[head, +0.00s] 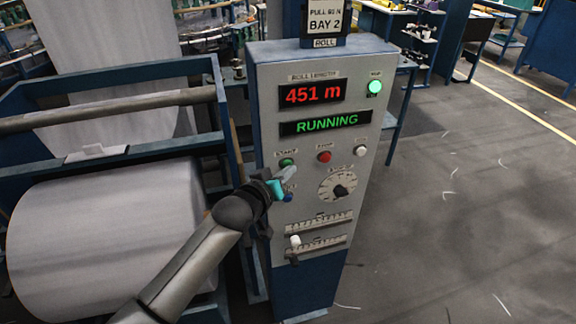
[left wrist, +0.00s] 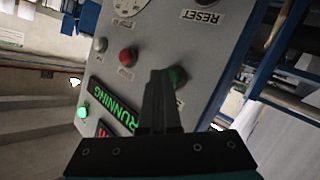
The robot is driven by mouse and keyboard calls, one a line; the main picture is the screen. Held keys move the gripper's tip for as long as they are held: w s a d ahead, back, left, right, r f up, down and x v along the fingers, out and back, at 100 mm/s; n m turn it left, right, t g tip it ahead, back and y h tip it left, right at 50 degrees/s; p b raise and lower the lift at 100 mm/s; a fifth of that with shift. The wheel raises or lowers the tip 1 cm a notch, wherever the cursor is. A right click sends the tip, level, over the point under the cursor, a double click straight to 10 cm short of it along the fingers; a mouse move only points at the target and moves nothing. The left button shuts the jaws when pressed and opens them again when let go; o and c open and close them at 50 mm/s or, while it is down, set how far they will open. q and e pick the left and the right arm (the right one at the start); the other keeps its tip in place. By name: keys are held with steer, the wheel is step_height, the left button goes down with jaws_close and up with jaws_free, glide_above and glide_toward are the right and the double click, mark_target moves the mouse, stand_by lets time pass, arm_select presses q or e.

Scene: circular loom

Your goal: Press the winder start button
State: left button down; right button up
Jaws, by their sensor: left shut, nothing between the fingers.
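The green start button (head: 287,162) sits under a START label on the grey control panel (head: 262,120). In the left wrist view the green button (left wrist: 179,76) is partly hidden behind my fingers. My left gripper (head: 291,170) is shut and empty, with its tips just below the button in the head view. Its closed fingers also show in the left wrist view (left wrist: 160,76). I cannot tell whether the tips touch the button. The status display (head: 325,124) reads RUNNING in green. The display above it (head: 312,95) reads 451 m. My right gripper is not in view.
A red button (head: 324,157) and a white button (head: 361,151) are right of the green one. A green lamp (head: 375,87) is lit.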

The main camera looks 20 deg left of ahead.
arm_select(q)
steer(key=shift+s+d+p, duration=0.4)
steer(key=shift+s+p, duration=0.1)
steer(key=shift+s, duration=0.1)
steer(key=s+d+p, duration=0.2)
steer(key=s+p, duration=0.1)
steer(key=s, duration=0.1)
steer(key=shift+s+d, duration=0.1)
steer(key=shift+d, duration=0.3)
stand_by(0.5)
